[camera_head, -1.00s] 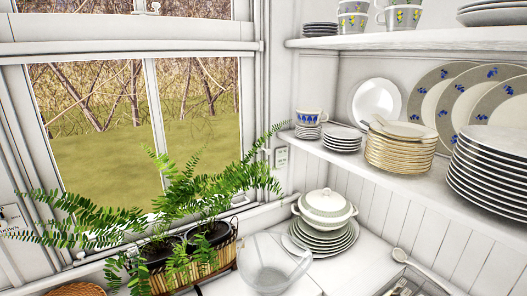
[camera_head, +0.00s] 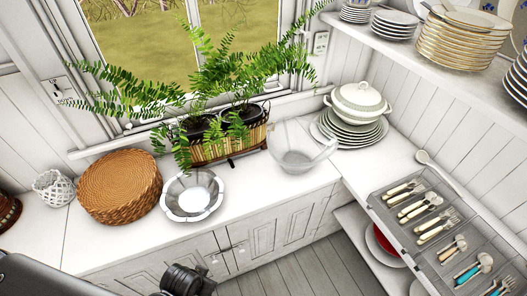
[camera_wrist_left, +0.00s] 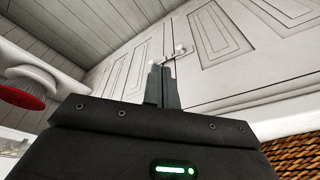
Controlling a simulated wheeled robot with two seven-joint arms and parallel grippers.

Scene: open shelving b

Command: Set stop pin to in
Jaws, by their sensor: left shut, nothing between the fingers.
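I cannot make out the stop pin for certain in either view. A small pale fitting (camera_head: 129,126) sits low on the window frame in the head view. A plate-like fitting (camera_head: 61,90) is on the wall left of the window. My left gripper (camera_wrist_left: 161,70) is shut and empty, its fingers pointing at the white cupboard doors (camera_wrist_left: 135,72). Small knobs (camera_wrist_left: 180,49) show just beyond the fingertips; I cannot tell whether they touch. Part of the left gripper (camera_head: 188,280) shows at the bottom of the head view, fingertips unclear. My right gripper is not in view.
A round wicker basket (camera_head: 118,190), a scalloped bowl (camera_head: 192,196), a glass bowl (camera_head: 292,160) and potted ferns (camera_head: 225,133) crowd the counter below the window. Plates with a tureen (camera_head: 358,103) fill the corner. A cutlery tray (camera_head: 392,215) is at right.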

